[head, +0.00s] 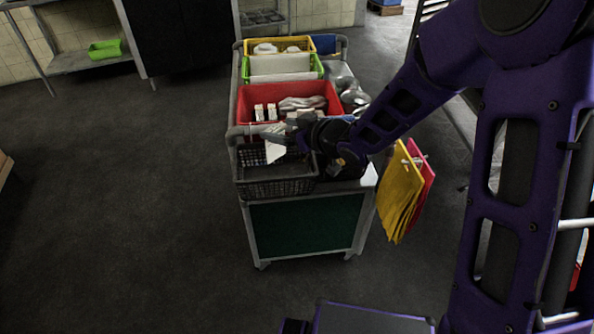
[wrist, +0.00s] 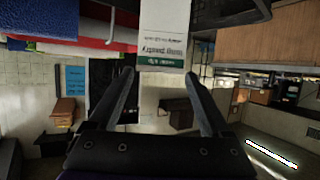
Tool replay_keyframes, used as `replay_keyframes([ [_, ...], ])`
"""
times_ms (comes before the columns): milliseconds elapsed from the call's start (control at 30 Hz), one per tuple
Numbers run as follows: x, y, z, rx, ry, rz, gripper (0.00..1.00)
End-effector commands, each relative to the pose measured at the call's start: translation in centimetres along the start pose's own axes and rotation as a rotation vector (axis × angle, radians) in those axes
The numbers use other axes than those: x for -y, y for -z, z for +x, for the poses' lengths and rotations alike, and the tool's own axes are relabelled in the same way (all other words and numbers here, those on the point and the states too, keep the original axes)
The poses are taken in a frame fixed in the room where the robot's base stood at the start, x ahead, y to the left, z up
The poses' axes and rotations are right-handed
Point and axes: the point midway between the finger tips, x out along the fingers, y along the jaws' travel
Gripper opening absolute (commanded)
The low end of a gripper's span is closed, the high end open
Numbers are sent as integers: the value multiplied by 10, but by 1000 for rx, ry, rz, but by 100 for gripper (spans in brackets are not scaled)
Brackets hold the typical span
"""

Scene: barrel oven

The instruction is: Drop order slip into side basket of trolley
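The order slip (wrist: 163,38) is a white card with dark print and a green band. In the head view the slip (head: 275,152) is tilted, at the end of my gripper (head: 287,139), over the dark wire side basket (head: 275,187). The basket hangs at the near left end of the trolley (head: 307,196). My gripper and wrist hide part of the basket's right side.
A red bin (head: 330,92) with small white boxes stands just behind the basket. Green (head: 317,66) and yellow (head: 300,41) bins stand farther back. Yellow cloths (head: 402,195) hang on the trolley's right. The floor to the left is clear.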

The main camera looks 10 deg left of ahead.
Motion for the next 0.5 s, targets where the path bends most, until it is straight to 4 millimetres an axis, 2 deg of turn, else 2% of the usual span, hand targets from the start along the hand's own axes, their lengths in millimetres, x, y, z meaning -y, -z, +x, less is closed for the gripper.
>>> replay_keyframes([
  [33, 0, 0, 0, 0, 0, 0, 94],
  [67, 0, 0, 0, 0, 0, 0, 99],
  [100, 0, 0, 0, 0, 0, 0, 100],
  [333, 0, 0, -1, 0, 0, 0, 100],
  [500, -1, 2, -19, -1, -2, -1, 100],
])
